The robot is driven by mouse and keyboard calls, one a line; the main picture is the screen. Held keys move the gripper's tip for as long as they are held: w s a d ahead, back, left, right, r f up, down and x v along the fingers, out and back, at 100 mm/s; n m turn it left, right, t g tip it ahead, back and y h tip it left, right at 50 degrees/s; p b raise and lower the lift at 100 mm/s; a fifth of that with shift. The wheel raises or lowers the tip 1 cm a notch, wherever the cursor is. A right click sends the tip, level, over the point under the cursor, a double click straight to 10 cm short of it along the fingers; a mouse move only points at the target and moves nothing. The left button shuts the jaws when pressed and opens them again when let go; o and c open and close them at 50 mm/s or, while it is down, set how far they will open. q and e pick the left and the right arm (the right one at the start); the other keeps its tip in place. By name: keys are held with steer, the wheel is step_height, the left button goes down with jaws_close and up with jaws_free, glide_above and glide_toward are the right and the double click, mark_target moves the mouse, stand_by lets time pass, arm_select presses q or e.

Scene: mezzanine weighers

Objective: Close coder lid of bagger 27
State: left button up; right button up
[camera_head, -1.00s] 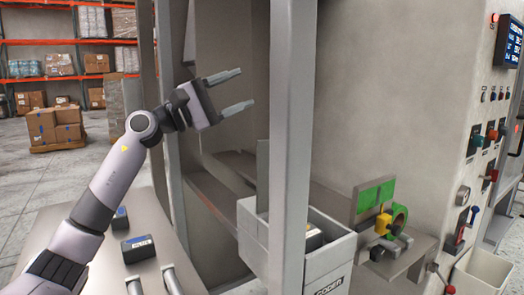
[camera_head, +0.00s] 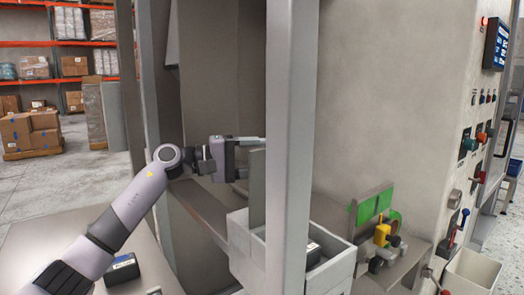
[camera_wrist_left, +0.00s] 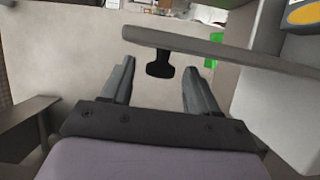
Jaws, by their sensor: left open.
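The coder box (camera_head: 238,240) is a light grey open-topped bin behind the steel post. Its lid (camera_head: 257,195) stands upright as a grey plate, partly hidden by the post. In the left wrist view the lid (camera_wrist_left: 230,50) crosses the upper right as a slanted grey bar, with a black knob (camera_wrist_left: 159,65) on its near side. My left gripper (camera_head: 254,157) is open at the lid's upper part. In the wrist view the knob lies between the fingertips of this gripper (camera_wrist_left: 158,68), clear of both; contact is not visible. My right gripper is not in view.
The steel post (camera_head: 290,130) stands close right of my gripper. A green and yellow mechanism (camera_head: 383,225) sits on a shelf to the right. A machine panel with knobs (camera_head: 470,145) is farther right. A dark block (camera_head: 122,268) lies on the table at lower left.

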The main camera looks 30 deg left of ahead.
arm_select(q)
steer(key=shift+w+d, duration=0.3)
steer(key=shift+w, duration=0.05)
jaws_close()
steer(key=shift+d, duration=0.1)
